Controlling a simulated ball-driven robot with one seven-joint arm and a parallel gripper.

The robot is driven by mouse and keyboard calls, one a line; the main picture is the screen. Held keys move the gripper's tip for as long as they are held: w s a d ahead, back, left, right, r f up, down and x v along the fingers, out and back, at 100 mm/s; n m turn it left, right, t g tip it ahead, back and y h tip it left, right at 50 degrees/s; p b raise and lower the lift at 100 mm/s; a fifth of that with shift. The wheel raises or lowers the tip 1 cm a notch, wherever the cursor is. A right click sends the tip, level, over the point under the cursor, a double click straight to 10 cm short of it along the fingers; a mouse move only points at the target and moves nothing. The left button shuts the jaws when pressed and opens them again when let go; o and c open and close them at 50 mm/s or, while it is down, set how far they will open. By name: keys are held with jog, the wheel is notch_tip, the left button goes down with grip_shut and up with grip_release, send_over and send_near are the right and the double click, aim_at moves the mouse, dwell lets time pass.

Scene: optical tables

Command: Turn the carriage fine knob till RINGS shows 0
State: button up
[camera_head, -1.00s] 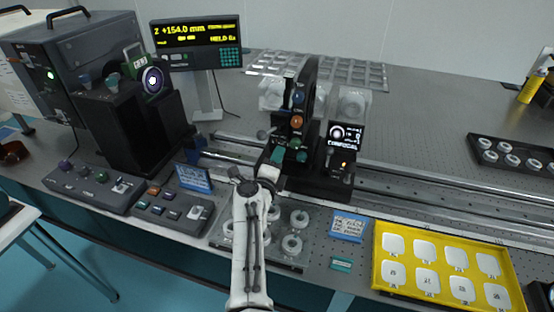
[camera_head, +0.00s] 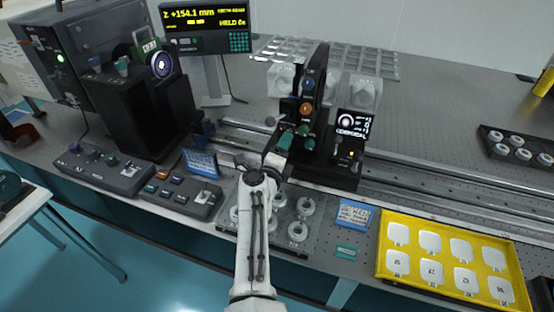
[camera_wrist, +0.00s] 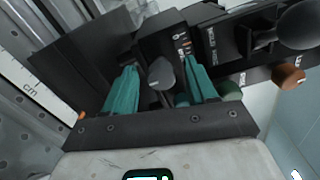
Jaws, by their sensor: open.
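The dark carriage (camera_head: 325,170) stands on the rail, with coloured knobs on its upright. Its small screen (camera_head: 354,124) reads CONFOCAL; its RINGS number is too small to read surely. The tall display (camera_head: 205,20) reads Z +154.1 mm. My gripper (camera_head: 284,140) is at the carriage's left front. In the wrist view my gripper (camera_wrist: 160,68) is open, with teal fingers either side of a small grey knob (camera_wrist: 160,73) on a black block. Contact cannot be told. The knob's label is hard to read.
In the wrist view a big dark knob (camera_wrist: 299,26), an orange knob (camera_wrist: 288,76) and a green knob (camera_wrist: 229,90) lie to the right. Control boxes (camera_head: 108,172) stand left, a yellow tray (camera_head: 385,232) right. A plate with ring mounts (camera_head: 300,230) lies in front of the carriage.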

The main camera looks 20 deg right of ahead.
jog(key=p+v, duration=0.1)
jog(key=v, duration=0.9)
dwell(0.4)
